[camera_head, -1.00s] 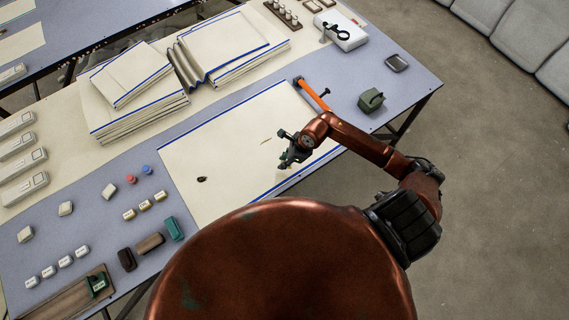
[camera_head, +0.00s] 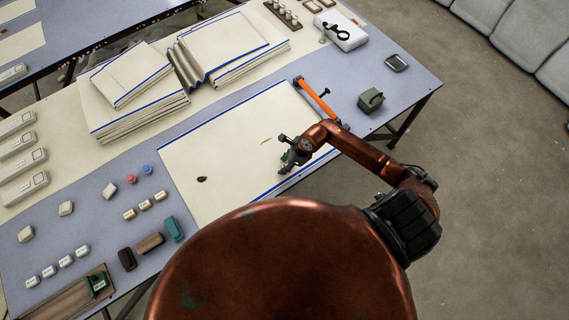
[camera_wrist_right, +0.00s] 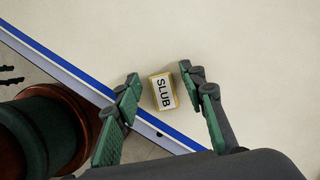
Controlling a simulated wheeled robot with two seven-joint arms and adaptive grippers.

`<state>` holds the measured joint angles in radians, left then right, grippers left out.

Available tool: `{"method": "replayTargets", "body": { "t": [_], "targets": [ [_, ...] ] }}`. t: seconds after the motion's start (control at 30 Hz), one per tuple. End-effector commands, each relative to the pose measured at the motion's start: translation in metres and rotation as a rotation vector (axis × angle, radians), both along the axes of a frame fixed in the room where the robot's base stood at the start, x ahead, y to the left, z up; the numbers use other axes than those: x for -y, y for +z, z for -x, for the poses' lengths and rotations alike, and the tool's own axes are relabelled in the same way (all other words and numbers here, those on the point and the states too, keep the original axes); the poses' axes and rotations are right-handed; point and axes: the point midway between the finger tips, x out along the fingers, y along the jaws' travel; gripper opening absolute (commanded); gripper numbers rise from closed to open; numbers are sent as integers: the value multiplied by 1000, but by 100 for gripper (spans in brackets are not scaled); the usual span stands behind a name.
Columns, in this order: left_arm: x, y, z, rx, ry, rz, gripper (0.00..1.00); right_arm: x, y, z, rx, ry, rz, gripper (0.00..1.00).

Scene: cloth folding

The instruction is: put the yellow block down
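The yellow block (camera_wrist_right: 162,92) shows in the right wrist view with yellow sides and a pale top that reads SLUB. It appears to rest on the cream cloth (camera_wrist_right: 225,45), close to the cloth's blue-striped edge. My right gripper (camera_wrist_right: 160,86) is open around it. A clear gap shows between the block and the left finger; the right finger is very close, and I cannot tell if it touches. In the head view my right gripper (camera_head: 288,157) is over the near right part of the cloth, and the block is not discernible there. My left gripper is not in view.
Folded cloth stacks (camera_head: 135,85) lie behind the cloth. Small yellow-sided blocks (camera_head: 145,205) stand left of the cloth. The cloth carries a dark spot (camera_head: 202,179); its middle is otherwise largely free.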

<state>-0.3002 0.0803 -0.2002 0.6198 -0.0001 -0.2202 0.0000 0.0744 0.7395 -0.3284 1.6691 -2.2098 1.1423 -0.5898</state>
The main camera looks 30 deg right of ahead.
Motion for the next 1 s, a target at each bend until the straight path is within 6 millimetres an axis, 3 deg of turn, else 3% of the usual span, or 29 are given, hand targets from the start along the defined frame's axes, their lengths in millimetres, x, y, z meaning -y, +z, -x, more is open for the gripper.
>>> {"method": "replayTargets", "body": {
  "t": [0.37, 0.8, 1.0],
  "targets": [
    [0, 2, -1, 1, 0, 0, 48, 3, 8, 1, 3, 1, 2, 38],
    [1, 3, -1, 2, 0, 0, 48, 27, 86, 23, 1, 3, 4, 38],
    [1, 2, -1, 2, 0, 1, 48, 34, 108, 28, 1, 0, 2, 38]
  ]
}}
